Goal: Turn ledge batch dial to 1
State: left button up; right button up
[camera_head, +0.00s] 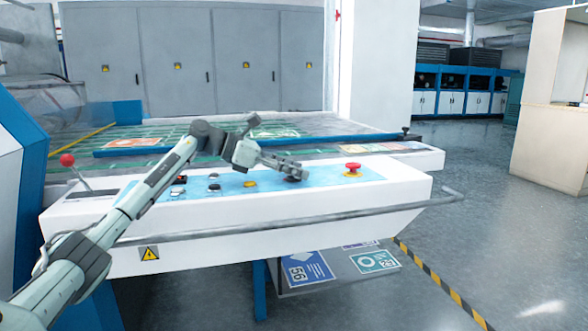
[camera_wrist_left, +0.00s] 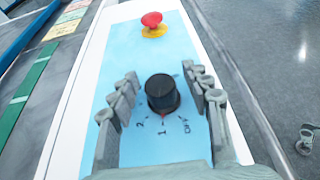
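The black ledge batch dial (camera_wrist_left: 162,93) stands on the light blue control panel (camera_wrist_left: 113,62) in the left wrist view. The markings 2, 1 and OFF are printed around its near side, and a small red mark shows near the 1. My left gripper (camera_wrist_left: 160,73) is open, with one finger on each side of the dial and a gap on both sides. In the head view the left gripper (camera_head: 297,172) is over the right part of the panel and mostly hides the dial. My right gripper is in neither view.
A red emergency button (camera_head: 352,168) on a yellow base sits just beyond the dial. Several small switches and a yellow button (camera_head: 249,184) lie left of it. A grey rail (camera_head: 330,216) runs along the ledge's front. Open floor is to the right.

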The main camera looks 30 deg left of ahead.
pick_arm(q)
jog(key=v, duration=1.2)
dwell(0.4)
